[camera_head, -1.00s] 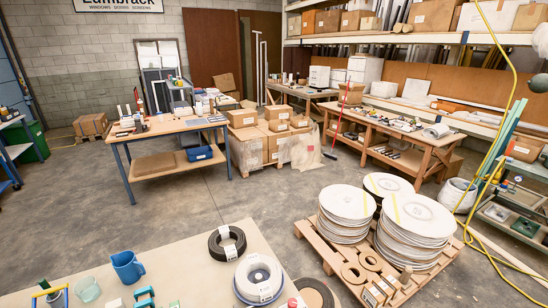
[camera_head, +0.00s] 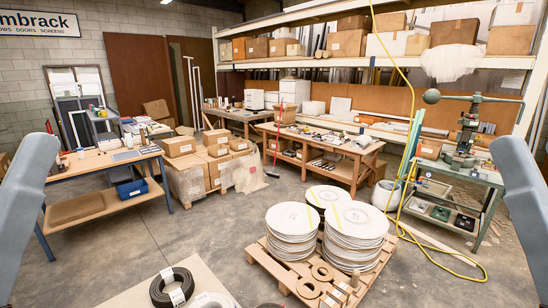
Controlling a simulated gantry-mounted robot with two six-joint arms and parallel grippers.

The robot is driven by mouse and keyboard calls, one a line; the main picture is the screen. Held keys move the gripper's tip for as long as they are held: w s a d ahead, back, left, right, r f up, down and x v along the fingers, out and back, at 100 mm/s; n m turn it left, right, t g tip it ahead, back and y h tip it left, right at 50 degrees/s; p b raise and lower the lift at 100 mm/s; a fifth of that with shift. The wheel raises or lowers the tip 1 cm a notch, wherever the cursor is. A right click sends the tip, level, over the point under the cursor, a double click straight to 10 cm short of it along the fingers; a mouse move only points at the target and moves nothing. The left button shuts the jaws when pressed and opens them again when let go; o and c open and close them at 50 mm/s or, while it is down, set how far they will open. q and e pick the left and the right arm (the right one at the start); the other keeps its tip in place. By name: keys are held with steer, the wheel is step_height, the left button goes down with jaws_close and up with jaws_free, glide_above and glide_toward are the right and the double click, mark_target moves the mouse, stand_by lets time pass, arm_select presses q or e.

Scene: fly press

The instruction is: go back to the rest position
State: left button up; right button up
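Neither of my grippers shows in the head view. A grey link of my arm rises at the left edge and another at the right edge, both upright and near the camera. The rest position itself is not marked by anything visible. The green fly press (camera_head: 466,135), with a ball on its arm, stands on a green metal stand (camera_head: 484,179) at the right.
A pale table (camera_head: 128,293) with a black ring (camera_head: 171,287) on it shows at the bottom. A pallet (camera_head: 262,259) with stacked white discs (camera_head: 357,232) stands in front. A workbench (camera_head: 77,165) stands at left. A yellow hose (camera_head: 418,238) crosses the right floor.

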arm_select(q)
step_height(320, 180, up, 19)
steer(key=p, duration=1.5)
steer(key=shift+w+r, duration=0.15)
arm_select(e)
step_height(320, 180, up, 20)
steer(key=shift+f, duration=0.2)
